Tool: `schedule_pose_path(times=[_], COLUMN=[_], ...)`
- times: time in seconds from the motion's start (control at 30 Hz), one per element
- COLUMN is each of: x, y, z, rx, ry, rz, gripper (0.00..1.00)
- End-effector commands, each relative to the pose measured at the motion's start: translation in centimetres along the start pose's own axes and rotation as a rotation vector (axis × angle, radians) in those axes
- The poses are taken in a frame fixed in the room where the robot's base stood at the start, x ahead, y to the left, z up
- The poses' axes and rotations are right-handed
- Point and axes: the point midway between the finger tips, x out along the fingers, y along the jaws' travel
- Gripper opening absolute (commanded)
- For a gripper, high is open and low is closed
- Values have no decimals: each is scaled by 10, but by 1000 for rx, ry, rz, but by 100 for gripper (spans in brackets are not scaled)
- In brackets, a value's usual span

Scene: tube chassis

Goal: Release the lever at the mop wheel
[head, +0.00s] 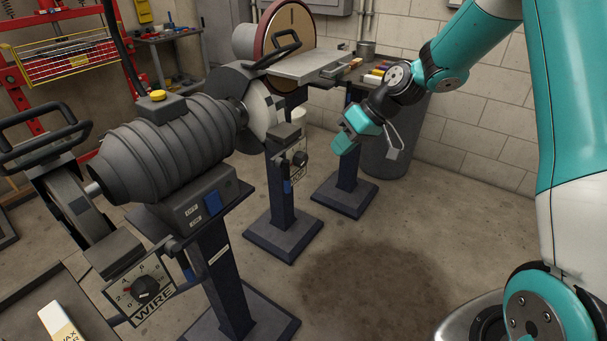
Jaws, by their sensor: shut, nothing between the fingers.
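A double-ended grey motor carries a wheel at each end. The pale wheel (262,115) at its right end, partly under a dark guard, looks like the mop wheel, but I see no readable name on it. Below it, a dial panel (293,165) has a small blue-handled lever (287,187) on its left side, hanging down. The left panel (146,291) reads WIRE and also has a blue handle (187,266) at its right. My gripper (340,145) is shut and empty, pointing down-left, to the right of the pale wheel's panel and apart from it.
The motor (167,139) has a yellow button on top. A disc sander (285,42) with a flat table stands behind. A grey bin (392,140) stands behind my gripper. Dark posts on square bases stand on the floor. Stained floor (370,285) in front is clear.

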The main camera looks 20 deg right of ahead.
Motion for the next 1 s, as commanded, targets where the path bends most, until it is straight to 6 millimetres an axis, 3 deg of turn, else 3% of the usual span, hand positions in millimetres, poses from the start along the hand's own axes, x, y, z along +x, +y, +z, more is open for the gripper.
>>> schedule_pose_path(times=[0.1, 0.57, 1.0], x=[4, 18, 104], y=[7, 1, 2], z=[-1, -3, -2], rx=[2, -6, -3], ry=[9, 3, 3], rz=[-2, -8, -6], gripper=[0, 0, 0])
